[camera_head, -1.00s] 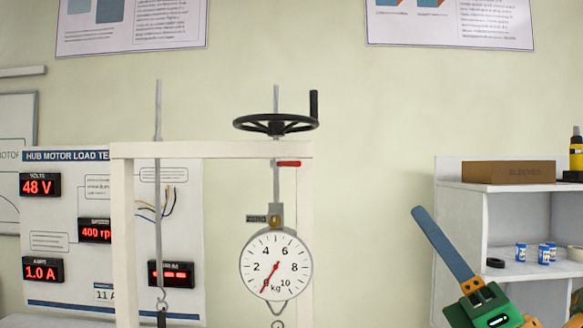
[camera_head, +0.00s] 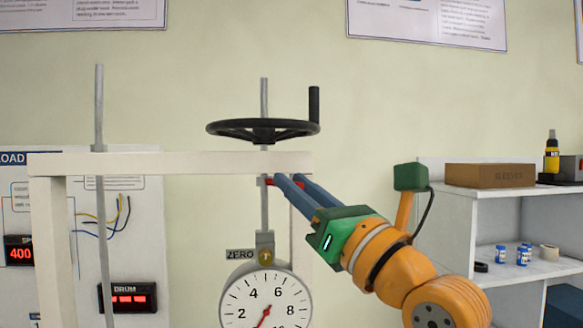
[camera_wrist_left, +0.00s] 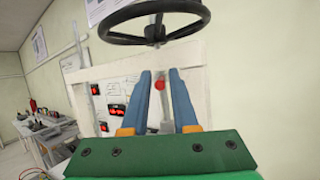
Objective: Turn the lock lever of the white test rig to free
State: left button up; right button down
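The white test rig (camera_head: 190,163) is a pale frame with a crossbeam. Its small red lock lever (camera_head: 269,181) lies just under the beam by the vertical rod, partly hidden by my fingers. In the left wrist view the lever's red end (camera_wrist_left: 160,87) shows between the fingers. My left gripper (camera_head: 288,180) has blue fingers and a green body, and its tips are at the lever in the head view. In the left wrist view (camera_wrist_left: 160,74) the fingers are apart, with a gap on either side of the red; I cannot tell whether they touch it. My right gripper is not in view.
A black handwheel (camera_head: 262,131) with an upright handle sits above the beam. A round dial gauge (camera_head: 266,302) marked in numbers hangs below the lever. A grey shelf (camera_head: 478,215) with a brown box (camera_head: 490,176) stands at the right. A display panel (camera_head: 130,260) is at the left.

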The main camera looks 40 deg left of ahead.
pick_arm(q)
jog(key=a, duration=0.2)
jog(key=shift+w+a, duration=0.2)
jog(key=shift+a, duration=0.1)
jog(key=shift+d, duration=0.25)
jog(key=shift+c, duration=0.4)
jog(key=shift+d, duration=0.15)
grip_shut()
dwell(0.3)
